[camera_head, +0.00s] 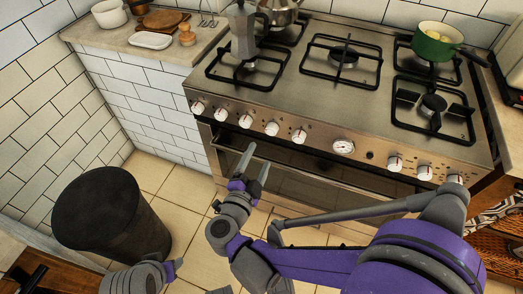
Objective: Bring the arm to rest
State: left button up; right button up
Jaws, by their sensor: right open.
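My right arm (330,264), purple and grey, comes in from the lower right and bends back across the lower middle. My right gripper (254,168) points up in the picture, in front of the oven door. Its two thin fingers are apart and nothing is between them. Part of my left arm (150,277) shows at the bottom edge, right beside the black bin. Its fingers cannot be made out clearly, so its state is hidden from me.
A steel stove (330,95) with an oven door (300,172) stands ahead. On it are a moka pot (243,32), a steel kettle (281,10) and a green pot (436,42). A black bin (100,222) stands at left. The tiled floor (185,205) between is clear.

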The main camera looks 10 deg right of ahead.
dwell(0.5)
jog(key=w+a+r+n+t+y, duration=0.2)
jog(key=a+r+n+t+y, duration=0.15)
jog(key=r+n+y, duration=0.55)
jog(key=s+d+f+n+g, duration=0.4)
jog(key=s+d+f+g, duration=0.2)
jog(key=s+f, duration=0.3)
jog(key=s+d+f+n+g, duration=0.45)
jog(key=s+f+g, duration=0.3)
jog(key=s, duration=0.35)
pick_arm(q)
notch_tip(320, 180, up, 22)
jog(key=w+t+p, duration=0.1)
jog(key=p, duration=1.8)
jog(key=shift+w, duration=0.35)
pick_arm(e)
notch_tip(320, 180, up, 22)
jog(key=d+t, duration=0.1)
jog(key=shift+w+d+f, duration=0.15)
jog(key=shift+w+d, duration=0.05)
jog(key=shift+d, duration=0.05)
